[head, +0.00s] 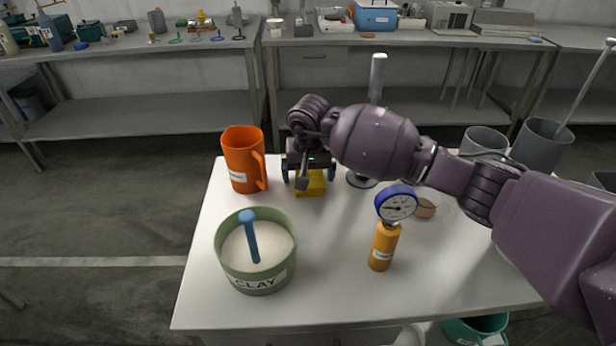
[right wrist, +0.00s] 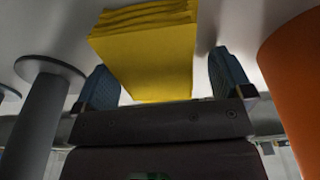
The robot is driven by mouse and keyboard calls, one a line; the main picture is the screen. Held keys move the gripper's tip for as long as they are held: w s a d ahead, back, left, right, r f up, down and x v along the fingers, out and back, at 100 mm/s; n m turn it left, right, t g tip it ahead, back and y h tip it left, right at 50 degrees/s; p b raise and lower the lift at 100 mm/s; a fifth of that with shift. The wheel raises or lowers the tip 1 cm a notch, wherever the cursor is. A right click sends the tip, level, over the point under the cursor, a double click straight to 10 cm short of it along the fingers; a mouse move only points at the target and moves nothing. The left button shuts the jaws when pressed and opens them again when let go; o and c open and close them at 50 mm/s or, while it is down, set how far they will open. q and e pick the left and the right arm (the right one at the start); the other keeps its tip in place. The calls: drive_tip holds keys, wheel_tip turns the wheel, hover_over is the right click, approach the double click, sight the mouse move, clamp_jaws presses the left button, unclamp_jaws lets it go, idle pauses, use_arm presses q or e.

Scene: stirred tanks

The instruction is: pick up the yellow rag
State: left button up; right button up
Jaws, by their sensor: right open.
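The yellow rag (head: 311,184) is a folded stack on the white table, between the orange jug and a metal stand. My right gripper (head: 309,172) is over it, hiding part of it in the head view. In the right wrist view the rag (right wrist: 150,55) lies between the two blue-grey fingers of the right gripper (right wrist: 165,82). The fingers are apart, with a clear gap between the rag and the right-hand finger; the left-hand finger is close to the rag's edge. My left gripper is not in view.
An orange jug (head: 240,160) stands close left of the gripper. A green CLAY tub (head: 235,268) with a blue stirrer, an orange bottle (head: 383,250) with a gauge, and a stand (head: 376,80) are around it. Grey tanks (head: 537,148) stand right. The table's front middle is clear.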

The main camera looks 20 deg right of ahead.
sight(309, 172)
drive_tip(key=c, duration=1)
drive_tip(key=shift+r, duration=0.6)
wheel_tip(309, 172, up, 8)
drive_tip(key=shift+d+f+p, duration=0.1)
drive_tip(key=shift+f+p, duration=0.1)
drive_tip(key=shift+p, duration=1.05)
wheel_tip(309, 172, up, 11)
drive_tip(key=p, duration=0.2)
drive_tip(key=shift+r+p, duration=0.15)
drive_tip(key=shift+p, duration=0.25)
